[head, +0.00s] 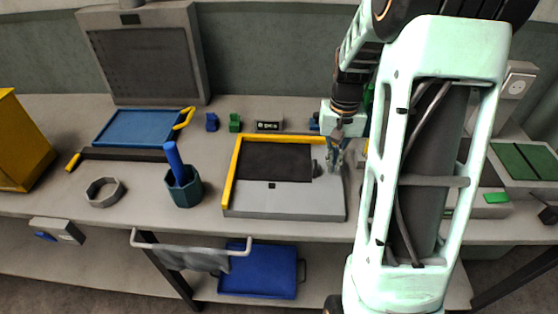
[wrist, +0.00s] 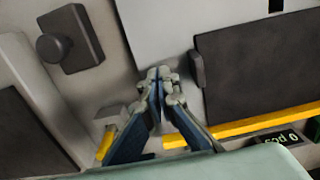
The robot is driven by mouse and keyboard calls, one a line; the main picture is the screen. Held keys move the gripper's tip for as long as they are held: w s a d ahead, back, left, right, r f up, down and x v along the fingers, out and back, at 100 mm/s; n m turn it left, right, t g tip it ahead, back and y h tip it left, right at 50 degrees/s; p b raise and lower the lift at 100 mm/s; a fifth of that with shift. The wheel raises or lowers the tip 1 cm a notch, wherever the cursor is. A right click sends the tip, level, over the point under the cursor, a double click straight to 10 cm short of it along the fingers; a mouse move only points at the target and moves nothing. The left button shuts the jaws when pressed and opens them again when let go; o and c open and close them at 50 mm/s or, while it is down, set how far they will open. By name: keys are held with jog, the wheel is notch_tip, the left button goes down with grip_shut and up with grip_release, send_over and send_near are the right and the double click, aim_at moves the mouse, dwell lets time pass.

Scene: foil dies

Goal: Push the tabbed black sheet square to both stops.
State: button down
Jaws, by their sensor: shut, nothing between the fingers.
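The black sheet (head: 275,162) lies flat on a light grey plate (head: 285,203) with a yellow stop rail (head: 231,165) on its left and another (head: 285,138) along its back. In the wrist view the sheet (wrist: 260,65) lies close along the back rail (wrist: 265,121); I cannot tell if they touch. In the head view a narrow strip seems to show between sheet and left rail. The upright dark tab (wrist: 197,69) is on the sheet's right edge in the head view. My gripper (wrist: 158,76) is shut and empty, low beside the tab, with a small gap showing.
A small display (head: 268,126) and green (head: 235,122) and blue (head: 212,121) blocks stand behind the plate. A dark teal cup (head: 184,190) with a blue-handled tool stands to the left. A dark block with a round knob (wrist: 68,40) lies beyond my gripper in the wrist view.

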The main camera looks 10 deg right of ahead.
jog(key=shift+a, duration=0.15)
jog(key=shift+w+a, duration=0.25)
jog(key=shift+a, duration=0.45)
jog(key=shift+w+a, duration=0.2)
jog(key=shift+a, duration=0.45)
jog(key=shift+d, duration=0.1)
jog(key=shift+s+d, duration=0.15)
jog(key=shift+d, duration=0.3)
notch_tip(320, 180, up, 8)
jog(key=p, duration=0.6)
